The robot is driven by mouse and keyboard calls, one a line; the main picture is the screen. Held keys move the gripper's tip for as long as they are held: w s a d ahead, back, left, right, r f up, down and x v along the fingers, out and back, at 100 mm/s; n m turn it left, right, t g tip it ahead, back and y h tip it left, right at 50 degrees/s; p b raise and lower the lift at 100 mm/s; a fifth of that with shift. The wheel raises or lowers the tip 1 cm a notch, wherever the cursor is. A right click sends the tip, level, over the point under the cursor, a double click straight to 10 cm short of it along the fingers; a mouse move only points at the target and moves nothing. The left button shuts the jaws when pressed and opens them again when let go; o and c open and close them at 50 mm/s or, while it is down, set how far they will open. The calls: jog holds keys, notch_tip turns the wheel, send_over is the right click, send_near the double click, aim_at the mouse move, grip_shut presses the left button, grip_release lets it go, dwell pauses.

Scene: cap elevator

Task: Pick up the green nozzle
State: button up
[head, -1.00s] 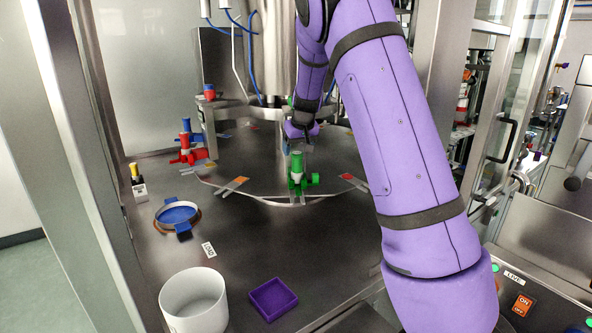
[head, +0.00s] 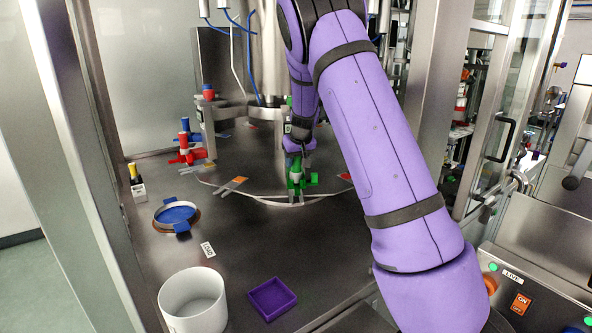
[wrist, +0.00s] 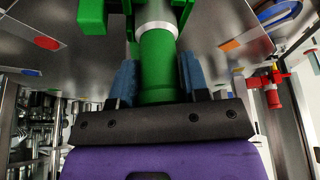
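The green nozzle (head: 296,177) stands upright at the front edge of the round turntable (head: 238,192) in the head view. My gripper (head: 297,158) is directly above and around its top, pointing down. In the wrist view the green nozzle (wrist: 157,60) fills the middle, with a pale ring around its body. The two blue fingers of my gripper (wrist: 158,78) stand on either side of its cylinder, very close to it. They look open; whether they touch it cannot be told. My forearm hides part of the area behind.
A red nozzle (head: 187,156) stands at the left; it also shows in the wrist view (wrist: 272,95). A blue round dish (head: 177,214), white bin (head: 193,302) and purple tray (head: 272,299) lie toward the front left. Metal frame posts bound the sides.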

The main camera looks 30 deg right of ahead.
jog(key=c, duration=0.3)
jog(key=shift+r, duration=0.2)
jog(key=shift+r, duration=0.65)
notch_tip(320, 180, up, 2)
jog(key=shift+r, duration=0.1)
jog(key=s+a, duration=0.2)
jog(key=s, duration=0.2)
jog(key=s+a, duration=0.3)
jog(key=s, duration=0.2)
jog(key=s+a+r, duration=0.1)
jog(key=s+a, duration=0.1)
jog(key=s, duration=0.3)
jog(key=shift+s+a, duration=0.1)
jog(key=shift+a, duration=0.15)
jog(key=shift+r, duration=0.1)
